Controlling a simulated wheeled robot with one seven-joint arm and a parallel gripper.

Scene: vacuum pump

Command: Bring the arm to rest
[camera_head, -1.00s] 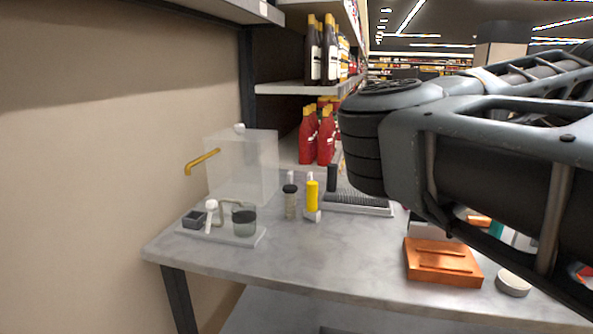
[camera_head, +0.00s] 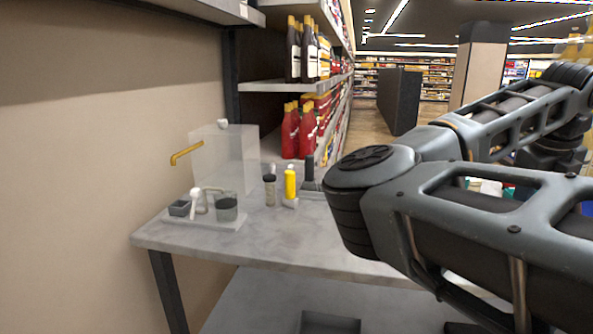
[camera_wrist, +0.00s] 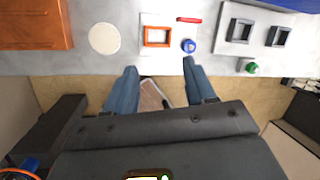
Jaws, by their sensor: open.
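My arm (camera_head: 480,200) fills the right half of the head view, and its links hide the right part of the table (camera_head: 285,240). My gripper (camera_wrist: 159,68) shows in the wrist view with its two blue-grey fingers apart and nothing between them. The fingertips point toward the table's edge (camera_wrist: 75,62). In the head view the gripper is not seen.
In the wrist view an orange box (camera_wrist: 36,25), a white disc (camera_wrist: 104,38), an orange frame (camera_wrist: 147,36) and a blue round piece (camera_wrist: 188,46) lie on the table. The head view shows a clear box (camera_head: 225,160), a yellow bottle (camera_head: 290,184) and shelves of bottles (camera_head: 300,50).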

